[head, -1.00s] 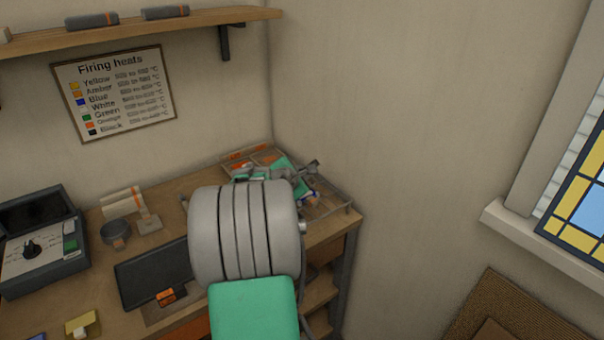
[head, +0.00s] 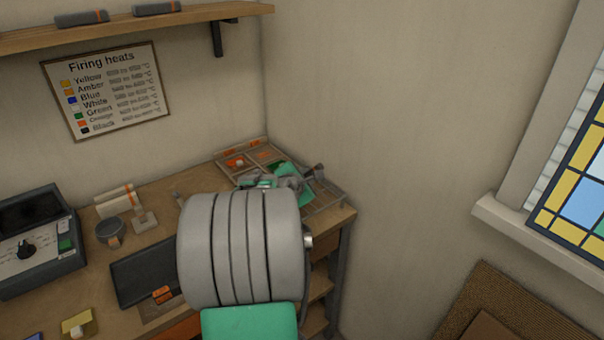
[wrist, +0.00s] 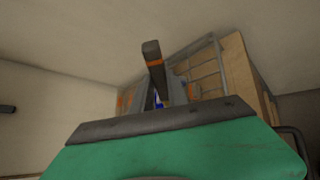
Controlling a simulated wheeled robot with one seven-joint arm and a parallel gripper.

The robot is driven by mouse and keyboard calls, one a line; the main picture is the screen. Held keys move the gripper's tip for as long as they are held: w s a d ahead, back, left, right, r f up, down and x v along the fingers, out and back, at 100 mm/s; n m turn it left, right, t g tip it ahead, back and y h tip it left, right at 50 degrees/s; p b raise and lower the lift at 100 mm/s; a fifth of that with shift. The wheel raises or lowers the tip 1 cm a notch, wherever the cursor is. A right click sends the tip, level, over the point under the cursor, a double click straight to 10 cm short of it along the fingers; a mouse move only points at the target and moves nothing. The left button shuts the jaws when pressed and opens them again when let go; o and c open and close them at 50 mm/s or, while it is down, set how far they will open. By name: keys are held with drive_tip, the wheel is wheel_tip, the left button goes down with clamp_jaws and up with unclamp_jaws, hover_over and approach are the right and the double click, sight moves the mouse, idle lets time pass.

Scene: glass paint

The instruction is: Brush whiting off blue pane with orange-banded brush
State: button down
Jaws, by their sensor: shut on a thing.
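The brush (wrist: 153,62), a dark grey-brown handle with an orange band, stands out ahead of my gripper (wrist: 170,97) in the wrist view. My gripper is shut on it; the jaws are mostly hidden behind my green and grey wrist housing. In the head view my arm hides most of the gripper, which is over the back corner of the bench by the divided tray (head: 328,208). The brush's bristles are not clear. A small blue piece (head: 36,337) shows at the bottom left edge; I cannot tell if it is the blue pane. No whiting is discernible.
On the bench stand a kiln controller box (head: 38,240), a grey cup (head: 110,231), a dark flat slab (head: 145,268) and a yellow piece (head: 78,322). A wall shelf (head: 130,28) hangs above. A stained-glass window (head: 580,200) is at the right, beyond bare wall.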

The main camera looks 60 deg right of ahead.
drive_tip(key=shift+s+a, duration=0.3)
drive_tip(key=shift+s, duration=0.3)
drive_tip(key=shift+w+d+f, duration=0.1)
drive_tip(key=shift+w+d, duration=0.25)
drive_tip(key=shift+w, duration=0.45)
drive_tip(key=shift+w+d+r+b, duration=0.1)
drive_tip(key=shift+w+d, duration=0.25)
drive_tip(key=shift+w, duration=0.35)
drive_tip(key=shift+w+d+r+b, duration=0.1)
drive_tip(key=shift+w+d, duration=0.3)
drive_tip(key=shift+w, duration=0.25)
drive_tip(key=shift+w+d+b, duration=0.1)
drive_tip(key=shift+w+d, duration=0.25)
drive_tip(key=shift+w, duration=0.35)
drive_tip(key=shift+s+a, duration=1.5)
drive_tip(key=shift+s, duration=1.4)
drive_tip(key=w+d, duration=0.3)
drive_tip(key=w+d+r, duration=0.1)
drive_tip(key=d, duration=0.1)
drive_tip(key=shift+w+d+p, duration=0.2)
drive_tip(key=shift+w+p, duration=0.1)
drive_tip(key=shift+f, duration=0.3)
